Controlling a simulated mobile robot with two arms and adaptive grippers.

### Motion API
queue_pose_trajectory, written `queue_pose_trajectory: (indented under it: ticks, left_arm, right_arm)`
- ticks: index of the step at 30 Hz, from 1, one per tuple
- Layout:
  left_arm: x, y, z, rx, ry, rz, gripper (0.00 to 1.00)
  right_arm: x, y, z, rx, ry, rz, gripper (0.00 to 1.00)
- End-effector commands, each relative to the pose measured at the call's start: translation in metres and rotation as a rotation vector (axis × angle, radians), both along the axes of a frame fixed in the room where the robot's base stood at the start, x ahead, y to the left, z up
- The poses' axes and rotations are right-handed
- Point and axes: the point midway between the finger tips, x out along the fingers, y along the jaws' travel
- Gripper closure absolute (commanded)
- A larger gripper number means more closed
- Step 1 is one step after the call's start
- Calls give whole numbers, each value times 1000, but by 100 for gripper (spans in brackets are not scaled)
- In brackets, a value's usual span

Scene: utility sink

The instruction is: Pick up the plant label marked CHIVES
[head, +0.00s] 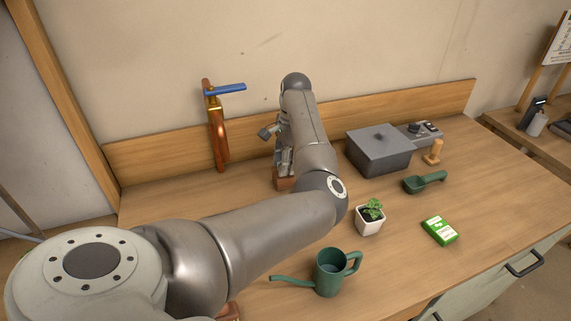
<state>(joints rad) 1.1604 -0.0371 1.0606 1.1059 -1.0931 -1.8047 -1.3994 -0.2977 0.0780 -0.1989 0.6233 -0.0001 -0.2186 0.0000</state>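I cannot make out a plant label marked CHIVES in the head view; my arm hides part of the bench. My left arm comes in from the left and bends toward the back board. My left gripper (284,165) points down near the back board, just above a small reddish-brown block-like thing (285,184). The gripper is small and partly covered by the arm, so I cannot tell whether its fingers are open or shut, or whether it touches that thing. My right gripper is not in view.
A copper pipe with a blue-handled tap (218,130) stands left of the gripper. A grey lidded box (380,152), green scoop (424,182), potted plant (370,219), green packet (440,231) and green watering can (329,272) stand to the right. Bare wood lies between them.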

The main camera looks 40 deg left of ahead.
Motion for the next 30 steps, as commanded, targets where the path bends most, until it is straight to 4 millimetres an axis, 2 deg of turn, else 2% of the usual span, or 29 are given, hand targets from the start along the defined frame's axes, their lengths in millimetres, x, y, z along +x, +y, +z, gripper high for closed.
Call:
queue_pose_trajectory:
  ticks: [4, 5, 12, 23, 30]
  left_arm:
    - [0, 0, 0, 0, 0, 0, 68]
    - [0, 0, 0, 0, 0, 0, 70]
    - [0, 0, 0, 0, 0, 0, 100]
    - [0, 0, 1, 0, 0, 0, 100]
    - [2, -1, 8, 0, 0, -1, 100]
  right_arm:
    - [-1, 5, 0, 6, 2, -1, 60]
    - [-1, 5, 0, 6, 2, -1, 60]
    - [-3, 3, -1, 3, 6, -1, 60]
    - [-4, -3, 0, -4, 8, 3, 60]
    - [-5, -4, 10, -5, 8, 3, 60]
